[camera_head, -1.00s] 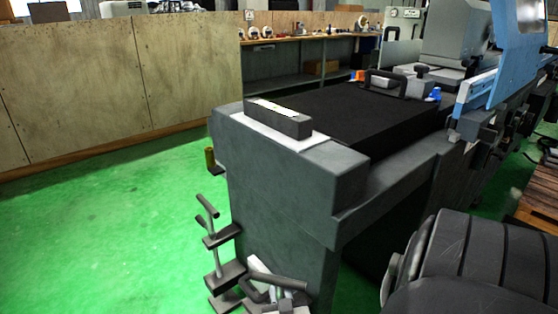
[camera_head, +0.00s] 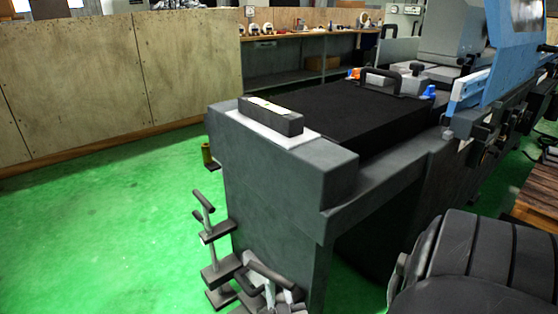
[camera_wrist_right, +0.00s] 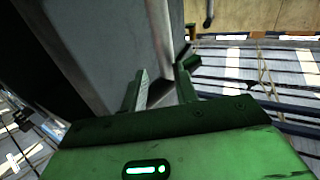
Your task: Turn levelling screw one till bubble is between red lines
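A dark level block (camera_head: 270,115) with a pale greenish vial lies on the grey grinder's (camera_head: 275,195) near end. Its bubble and red lines are too small to tell. A levelling screw with a bar handle (camera_head: 205,201) stands at the machine's lower left. A second bar-handled fitting (camera_head: 270,275) stands nearer, partly cut off by the bottom edge. My right gripper (camera_wrist_right: 161,72) is open in the right wrist view, close to the machine's side; a light upright rod (camera_wrist_right: 165,30) shows between and beyond its fingers. I cannot tell whether they touch it. My left gripper is not in view.
A large dark ribbed form (camera_head: 470,265) fills the lower right. The green floor (camera_head: 100,230) at left is clear. A wood-panelled wall (camera_head: 80,85) and a workbench (camera_head: 310,35) stand behind. A wooden pallet (camera_head: 538,200) lies at right.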

